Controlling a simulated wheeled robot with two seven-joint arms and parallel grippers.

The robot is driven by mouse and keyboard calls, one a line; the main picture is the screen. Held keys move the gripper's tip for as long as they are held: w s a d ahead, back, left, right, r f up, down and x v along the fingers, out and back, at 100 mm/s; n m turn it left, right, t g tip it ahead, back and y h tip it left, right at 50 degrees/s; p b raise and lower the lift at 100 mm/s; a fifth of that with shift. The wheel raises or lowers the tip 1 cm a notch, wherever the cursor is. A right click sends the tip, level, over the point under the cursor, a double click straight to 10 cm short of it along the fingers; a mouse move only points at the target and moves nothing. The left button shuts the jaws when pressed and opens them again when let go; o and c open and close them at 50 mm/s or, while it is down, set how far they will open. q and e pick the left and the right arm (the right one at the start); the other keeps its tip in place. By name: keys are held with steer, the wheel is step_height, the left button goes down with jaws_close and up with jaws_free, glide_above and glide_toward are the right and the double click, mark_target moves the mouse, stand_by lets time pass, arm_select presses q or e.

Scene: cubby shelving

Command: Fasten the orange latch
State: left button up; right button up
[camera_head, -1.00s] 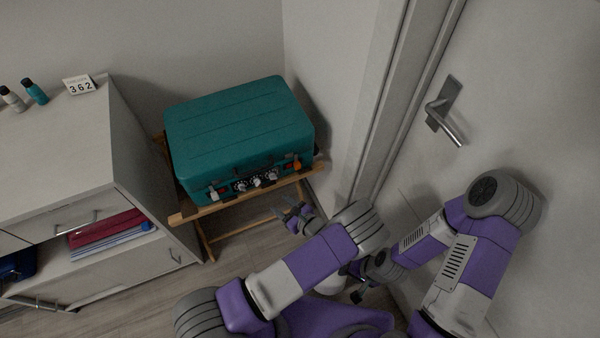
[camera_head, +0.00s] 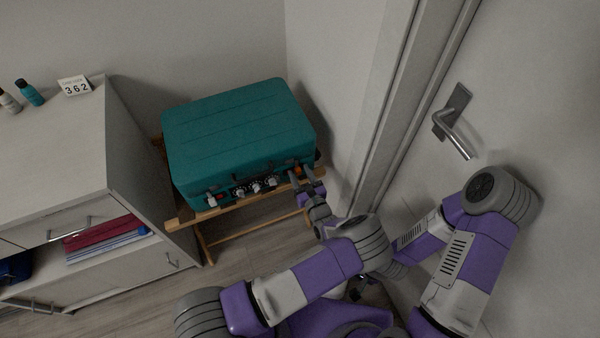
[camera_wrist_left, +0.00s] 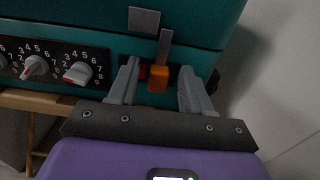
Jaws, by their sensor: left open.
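A closed teal suitcase (camera_head: 240,135) lies on a wooden luggage rack (camera_head: 232,206). The orange latch (camera_wrist_left: 158,79) is on its front face near the right end, with a grey metal strip (camera_wrist_left: 165,48) just above it. My left gripper (camera_head: 302,172) is at that end of the front face. In the left wrist view, the fingers of my left gripper (camera_wrist_left: 160,88) are open, one on each side of the orange latch. I cannot tell whether either finger touches it. Part of my right arm shows at the right; its gripper is not clearly visible.
Number dials (camera_wrist_left: 50,68) sit left of the latch. A white cabinet (camera_head: 60,160) with bottles and a number sign (camera_head: 75,86) stands at the left. A door with a metal handle (camera_head: 455,125) and the wall are close on the right.

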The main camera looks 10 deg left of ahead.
arm_select(q)
jaws_close()
steer(key=shift+s, duration=0.1)
steer(key=shift+s+a+p, duration=0.4)
steer(key=shift+a+p, duration=0.05)
steer(key=shift+a, duration=0.15)
steer(key=shift+s+a+p, duration=0.35)
steer(key=shift+a+p, duration=0.1)
steer(key=shift+a, duration=0.15)
jaws_free()
